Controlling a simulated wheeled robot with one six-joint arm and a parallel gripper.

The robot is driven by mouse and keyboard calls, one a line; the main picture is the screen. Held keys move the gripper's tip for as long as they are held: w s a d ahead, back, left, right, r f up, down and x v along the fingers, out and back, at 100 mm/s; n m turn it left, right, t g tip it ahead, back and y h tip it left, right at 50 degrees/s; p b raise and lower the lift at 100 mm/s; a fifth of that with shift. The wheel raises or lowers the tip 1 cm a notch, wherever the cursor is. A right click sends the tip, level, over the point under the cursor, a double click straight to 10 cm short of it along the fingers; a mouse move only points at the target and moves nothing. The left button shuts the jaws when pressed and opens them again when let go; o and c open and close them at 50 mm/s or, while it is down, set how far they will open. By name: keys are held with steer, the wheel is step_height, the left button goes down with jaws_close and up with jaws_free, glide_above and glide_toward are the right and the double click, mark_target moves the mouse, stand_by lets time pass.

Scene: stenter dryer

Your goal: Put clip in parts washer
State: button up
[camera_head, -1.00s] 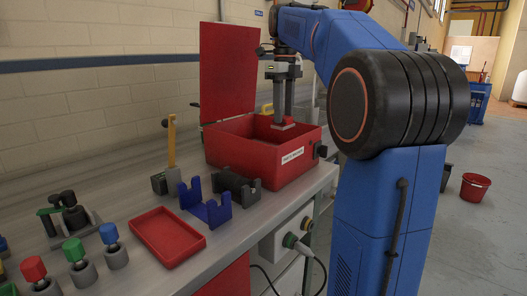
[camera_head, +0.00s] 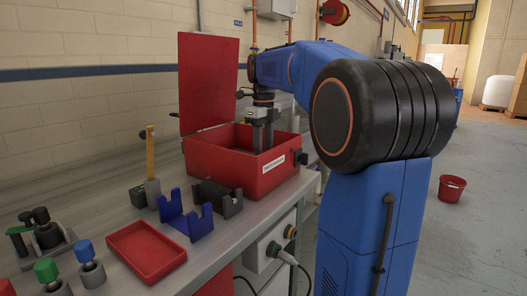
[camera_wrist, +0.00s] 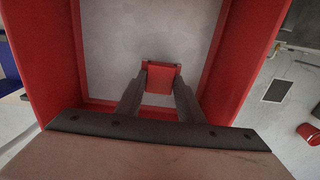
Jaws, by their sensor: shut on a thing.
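The parts washer (camera_head: 265,175) is an open red box with a white label on its front, standing on the bench, its red lid (camera_head: 210,85) raised. My gripper (camera_head: 262,138) reaches down into it from above; the rim hides the fingertips in the head view. In the wrist view, my gripper (camera_wrist: 160,82) is shut on the clip (camera_wrist: 161,76), a small red piece between the two dark fingers. The clip is within the washer's walls, over its grey floor (camera_wrist: 125,35). I cannot tell whether it touches the floor. The clip is hidden in the head view.
In front of the washer are a dark block (camera_head: 217,197), a blue bracket (camera_head: 186,217), an upright yellow lever (camera_head: 150,157) and an empty red tray (camera_head: 146,251). A toggle clamp (camera_head: 45,236) and capped posts stand at left. A red bucket (camera_head: 452,188) is on the floor.

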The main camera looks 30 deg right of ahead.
steer(key=o, duration=1.2)
steer(key=shift+f, duration=0.1)
steer(key=shift+o, duration=0.2)
step_height(320, 180, up, 12)
